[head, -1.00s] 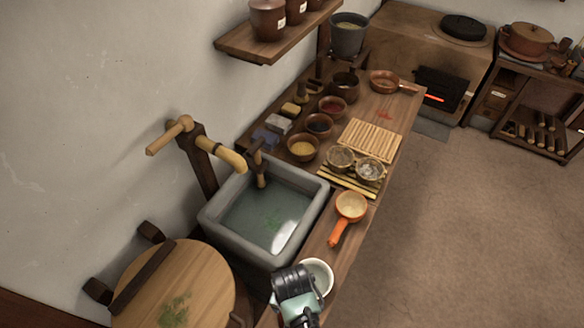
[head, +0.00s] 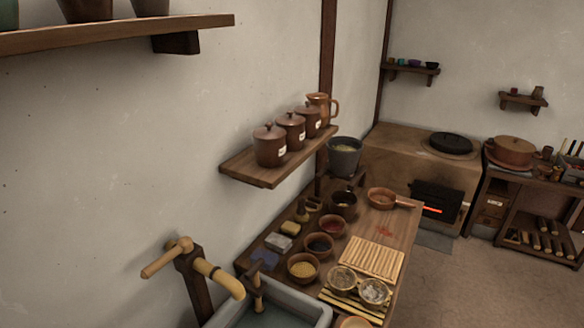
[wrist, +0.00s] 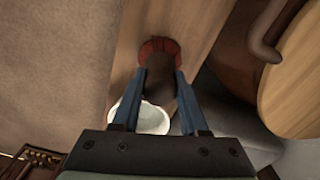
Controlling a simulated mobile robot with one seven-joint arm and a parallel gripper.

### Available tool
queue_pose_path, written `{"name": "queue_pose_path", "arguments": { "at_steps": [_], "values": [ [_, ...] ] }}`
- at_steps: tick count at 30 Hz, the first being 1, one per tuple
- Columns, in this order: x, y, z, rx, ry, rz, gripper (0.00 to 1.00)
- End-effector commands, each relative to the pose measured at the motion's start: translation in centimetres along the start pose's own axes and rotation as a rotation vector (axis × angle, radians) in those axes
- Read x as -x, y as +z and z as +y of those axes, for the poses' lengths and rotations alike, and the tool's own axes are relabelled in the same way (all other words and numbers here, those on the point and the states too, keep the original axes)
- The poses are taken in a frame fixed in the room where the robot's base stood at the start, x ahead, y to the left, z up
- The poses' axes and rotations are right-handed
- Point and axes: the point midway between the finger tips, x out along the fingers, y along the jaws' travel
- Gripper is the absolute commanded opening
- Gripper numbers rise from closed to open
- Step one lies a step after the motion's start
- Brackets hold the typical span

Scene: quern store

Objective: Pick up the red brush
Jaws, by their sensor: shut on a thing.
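In the wrist view, my gripper (wrist: 160,80) has its two blue fingers closed on the dark handle of the red brush (wrist: 158,47). The brush's round red end shows beyond the fingertips, over the wooden counter. The dark handle runs back between the fingers. I cannot tell from this view how high the brush is above the counter. A white bowl (wrist: 152,120) lies below, partly behind the fingers. My gripper and the red brush are out of the head view.
The head view shows a wooden counter (head: 397,243) with several small bowls, a slatted mat (head: 366,257), and a pan (head: 382,198). A stone sink (head: 306,307) and wooden tap (head: 219,277) stand at the front. A shelf (head: 240,171) with jars overhangs the counter. Floor at right is clear.

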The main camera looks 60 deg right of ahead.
Motion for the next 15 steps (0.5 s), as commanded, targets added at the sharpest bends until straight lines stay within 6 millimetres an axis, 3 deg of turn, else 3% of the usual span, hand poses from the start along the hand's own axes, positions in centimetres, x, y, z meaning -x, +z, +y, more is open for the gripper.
{"name": "queue_pose_path", "arguments": {
  "at_steps": [15],
  "values": [
    [0.46,-0.04,-0.03,0.000,-0.001,0.001,0.00]
  ]
}}
